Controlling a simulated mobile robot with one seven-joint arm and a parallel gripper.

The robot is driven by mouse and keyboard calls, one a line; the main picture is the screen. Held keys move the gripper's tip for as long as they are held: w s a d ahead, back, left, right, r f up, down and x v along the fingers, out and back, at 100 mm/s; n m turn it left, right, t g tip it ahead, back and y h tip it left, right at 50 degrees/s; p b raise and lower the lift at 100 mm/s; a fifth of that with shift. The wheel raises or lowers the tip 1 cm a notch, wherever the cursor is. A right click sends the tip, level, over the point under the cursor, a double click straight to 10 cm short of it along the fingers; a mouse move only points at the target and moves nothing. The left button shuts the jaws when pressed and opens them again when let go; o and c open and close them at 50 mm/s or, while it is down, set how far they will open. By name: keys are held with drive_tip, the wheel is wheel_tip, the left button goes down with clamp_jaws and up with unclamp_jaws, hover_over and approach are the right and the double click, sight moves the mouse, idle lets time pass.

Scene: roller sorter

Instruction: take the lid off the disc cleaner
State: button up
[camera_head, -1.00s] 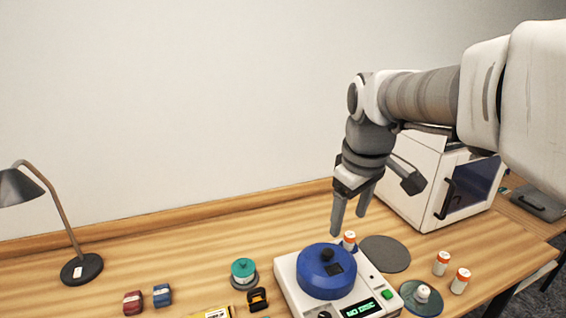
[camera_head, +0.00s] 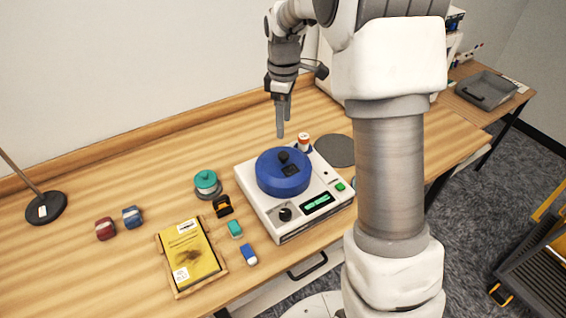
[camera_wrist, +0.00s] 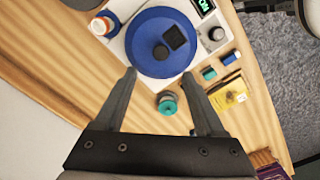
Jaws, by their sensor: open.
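The disc cleaner (camera_head: 278,224) is a white box on the wooden table, with a green display, a dark knob and a green button on its front. Its round blue lid (camera_head: 281,182) sits on top with a dark knob (camera_head: 284,157) in the middle. My gripper (camera_head: 282,136) hangs above and behind the lid, fingers pointing down, apart from it. In the wrist view my gripper (camera_wrist: 162,100) is open and empty. The blue lid (camera_wrist: 150,58) and its knob (camera_wrist: 160,52) lie beyond the fingertips there.
An orange-capped white bottle (camera_head: 303,142) stands right behind the cleaner, near my fingers. A grey round mat (camera_head: 336,151) lies to the right. Left are a teal-topped spool (camera_head: 207,184), a black-and-orange item (camera_head: 222,206) and a yellow booklet (camera_head: 188,252) in a wooden tray.

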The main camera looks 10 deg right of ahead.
sight(284, 154)
wheel_tip(284, 154, down, 10)
drive_tip(key=shift+f+p, duration=0.25)
drive_tip(key=shift+p, duration=0.45)
clamp_jaws()
idle(1.1)
